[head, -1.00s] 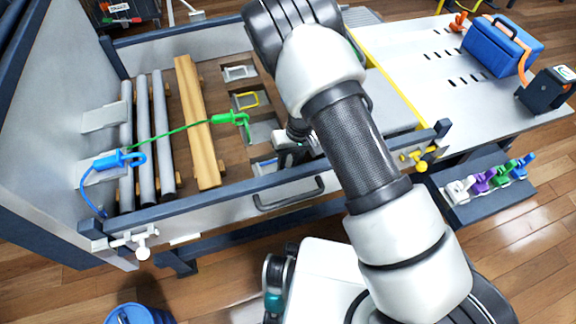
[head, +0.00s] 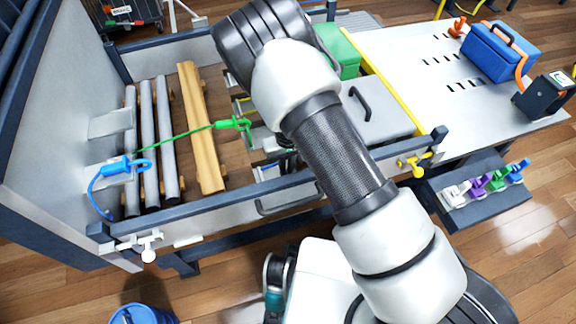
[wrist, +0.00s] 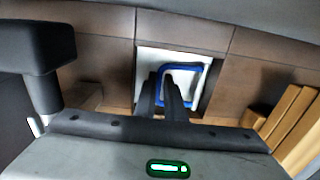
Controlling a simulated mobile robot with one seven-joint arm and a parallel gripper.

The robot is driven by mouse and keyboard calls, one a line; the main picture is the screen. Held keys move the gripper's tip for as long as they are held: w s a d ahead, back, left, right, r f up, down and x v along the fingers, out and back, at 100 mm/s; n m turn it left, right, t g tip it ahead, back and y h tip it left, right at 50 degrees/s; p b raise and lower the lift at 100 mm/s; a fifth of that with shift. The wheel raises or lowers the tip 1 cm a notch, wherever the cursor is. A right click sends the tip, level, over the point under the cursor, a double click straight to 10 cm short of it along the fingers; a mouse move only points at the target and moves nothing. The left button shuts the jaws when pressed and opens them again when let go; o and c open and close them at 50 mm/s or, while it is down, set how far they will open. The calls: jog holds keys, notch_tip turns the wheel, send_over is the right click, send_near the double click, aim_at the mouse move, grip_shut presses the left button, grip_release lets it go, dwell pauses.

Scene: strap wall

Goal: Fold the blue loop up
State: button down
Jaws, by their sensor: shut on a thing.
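The blue loop (wrist: 188,69) is a rounded rectangular frame at a white plate (wrist: 146,62) set in the brown deck, in the wrist view. My gripper (wrist: 166,83) has its two dark fingers close together at the loop's near left part, shut on it. The fingers hide part of the loop. How far the loop is tilted from the plate I cannot tell. In the head view my arm and the bed's front rail hide most of this spot.
A wooden beam (head: 200,125) and several grey pipes (head: 165,135) lie left of the arm. A green strap hook (head: 232,124) lies beside the beam; a blue hook (head: 122,168) is at the left wall. A green box (head: 340,50) stands behind the arm.

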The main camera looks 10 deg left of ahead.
jog(key=shift+s+a+r+t+h+p, duration=0.15)
jog(key=shift+a+r+t+h+p, duration=0.1)
jog(key=shift+r+h+p, duration=0.25)
jog(key=shift+s+a+r+t+h+p, duration=0.15)
jog(key=shift+r+t+h+p, duration=0.2)
jog(key=shift+p, duration=0.25)
jog(key=shift+s+a+r+t+h+p, duration=0.15)
jog(key=shift+a+r+t+h+p, duration=0.3)
jog(key=shift+h+p, duration=0.2)
jog(key=h, duration=0.1)
jog(key=s+a+t+h+b, duration=0.1)
jog(key=shift+a+r+t+h, duration=0.25)
jog(key=shift+a+r+h, duration=0.05)
jog(key=shift+r+h, duration=0.1)
jog(key=shift+s+a+r+t+h+b, duration=0.4)
jog(key=shift+a+t+h+b, duration=0.1)
jog(key=shift+h+b, duration=0.4)
jog(key=c, duration=1.9)
grip_release()
jog(key=shift+o, duration=0.2)
jog(key=shift+a, duration=0.1)
